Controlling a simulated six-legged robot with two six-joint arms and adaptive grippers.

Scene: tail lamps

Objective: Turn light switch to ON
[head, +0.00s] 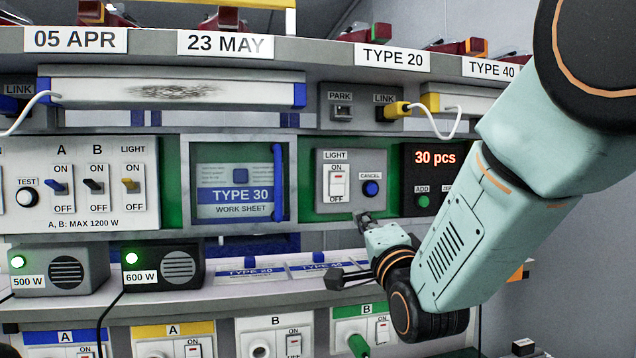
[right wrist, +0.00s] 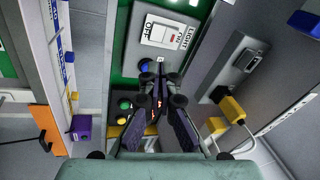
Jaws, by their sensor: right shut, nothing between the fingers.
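A white rocker light switch (head: 339,184) sits on a grey panel under the label LIGHT, with ON above it and OFF below. It also shows, turned sideways, in the right wrist view (right wrist: 163,34). I cannot tell for sure which way the rocker is tipped. My right gripper (head: 364,218) is shut and empty, just below and right of the switch, near the panel's lower edge. In the right wrist view its fingertips (right wrist: 159,72) are apart from the rocker in the picture. My left gripper is not in view.
A blue CANCEL button (head: 371,188) is right beside the rocker. A counter panel (head: 435,158) reads 30 pcs, with a green ADD button (head: 424,201). Another LIGHT switch, a yellow toggle (head: 130,184), is on the left panel. A yellow plug (head: 397,110) with a white cable is above.

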